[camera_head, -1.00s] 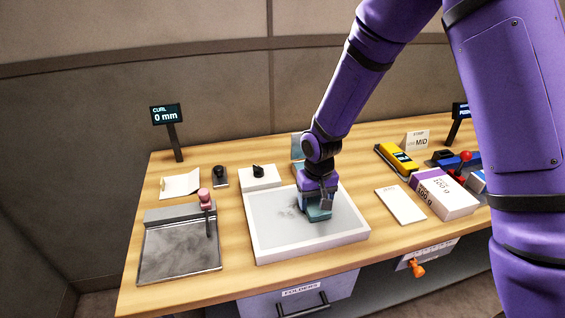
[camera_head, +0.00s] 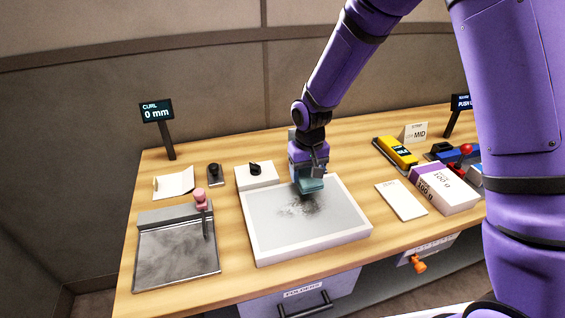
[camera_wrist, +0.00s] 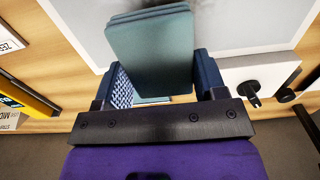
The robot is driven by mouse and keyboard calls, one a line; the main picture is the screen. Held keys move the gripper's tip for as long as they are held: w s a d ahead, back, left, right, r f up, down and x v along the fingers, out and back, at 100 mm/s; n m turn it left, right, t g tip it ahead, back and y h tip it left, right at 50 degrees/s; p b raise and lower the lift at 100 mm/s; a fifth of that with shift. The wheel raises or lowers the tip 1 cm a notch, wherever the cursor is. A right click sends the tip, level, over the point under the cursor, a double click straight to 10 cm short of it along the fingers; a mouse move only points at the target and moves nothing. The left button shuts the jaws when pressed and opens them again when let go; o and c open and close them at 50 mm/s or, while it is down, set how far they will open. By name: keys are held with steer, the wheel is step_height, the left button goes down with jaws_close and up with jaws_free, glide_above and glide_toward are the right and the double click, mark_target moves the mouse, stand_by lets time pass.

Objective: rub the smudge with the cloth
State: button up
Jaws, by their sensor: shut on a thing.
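The smudge (camera_head: 300,206) is a dark speckled patch near the middle of the grey panel with a white frame (camera_head: 258,243). The smudge's edge also shows at the top of the wrist view (camera_wrist: 205,4). My gripper (camera_head: 311,176) is over the far part of the panel, just beyond the smudge. It is shut on the cloth (camera_head: 312,186), a folded teal pad. In the wrist view the cloth (camera_wrist: 152,48) sticks out between the two blue fingers (camera_wrist: 160,85). I cannot tell whether the cloth touches the panel.
A metal tray with a pink-knobbed lever (camera_head: 180,255) stands left of the panel. A white box with a black knob (camera_head: 256,175) is behind it. A white pad (camera_head: 401,200), a paper ream (camera_head: 444,190) and a yellow device (camera_head: 395,153) are to the right.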

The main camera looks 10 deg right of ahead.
steer(key=shift+r, duration=2.4)
